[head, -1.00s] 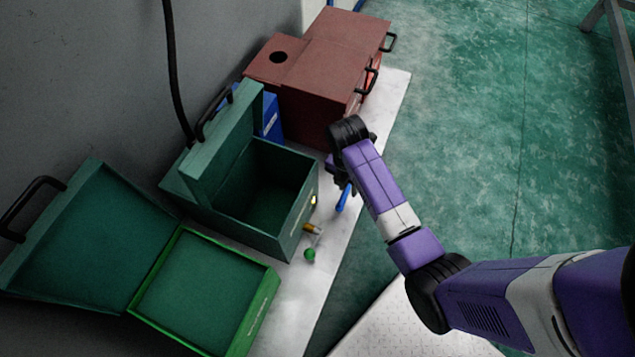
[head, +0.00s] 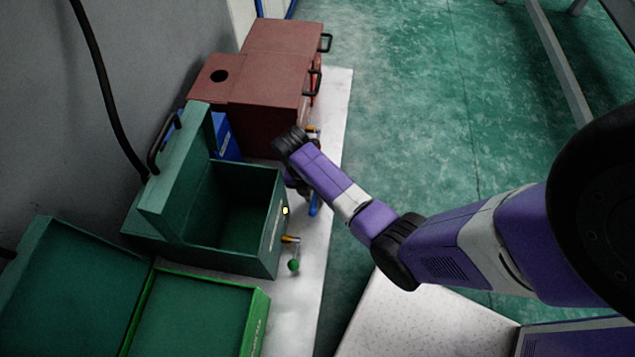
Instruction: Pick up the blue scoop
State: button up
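A narrow blue piece, likely the blue scoop (head: 314,206), shows just below my gripper, over the pale strip beside the open green box. Most of it is hidden by my wrist and gripper. My gripper (head: 304,189) points down at the right side of the green box, close to the blue piece. Its fingers are dark, small and largely covered by my purple arm. I cannot tell whether they are open or shut, or whether they touch the blue piece.
The open green box (head: 269,183) stands just left of my gripper. A brown-red box (head: 264,100) stands behind. A small green ball-ended part (head: 293,265) and an orange-tipped part (head: 291,239) are in front. A second open green case (head: 190,282) lies front left.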

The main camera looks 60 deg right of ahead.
aim_at(314, 197)
grip_shut()
notch_tip(314, 197, up, 10)
jog(key=p, duration=0.1)
jog(key=shift+p, duration=0.3)
dwell(0.3)
